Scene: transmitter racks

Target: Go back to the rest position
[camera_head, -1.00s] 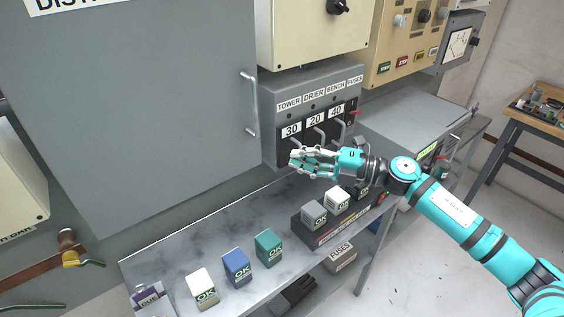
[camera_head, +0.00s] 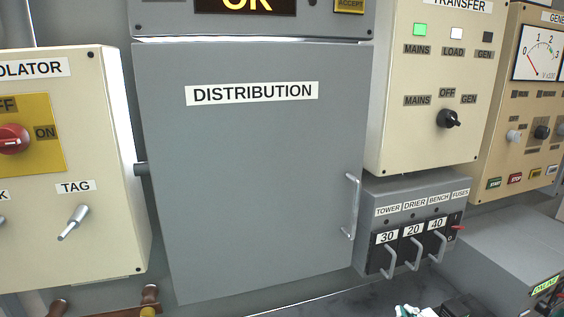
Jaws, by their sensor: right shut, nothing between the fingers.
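My right gripper (camera_head: 408,311) shows only as a sliver of white and teal fingers at the bottom edge of the head view. It is below the grey fuse box and apart from its handles. It is shut and empty. The rest of the right hand and most of its arm are out of the picture. My left gripper is not in view. The fuse box (camera_head: 398,209) carries three handled fuses marked 30, 20 and 40, under the labels TOWER, DRIER and BENCH.
The closed grey DISTRIBUTION cabinet (camera_head: 255,175) has a handle (camera_head: 351,205) at its right. The beige TRANSFER panel (camera_head: 425,75) is above the fuse box. The isolator box (camera_head: 90,130) is at left. A grey unit (camera_head: 500,250) is at lower right. A strip of bench (camera_head: 345,303) shows below.

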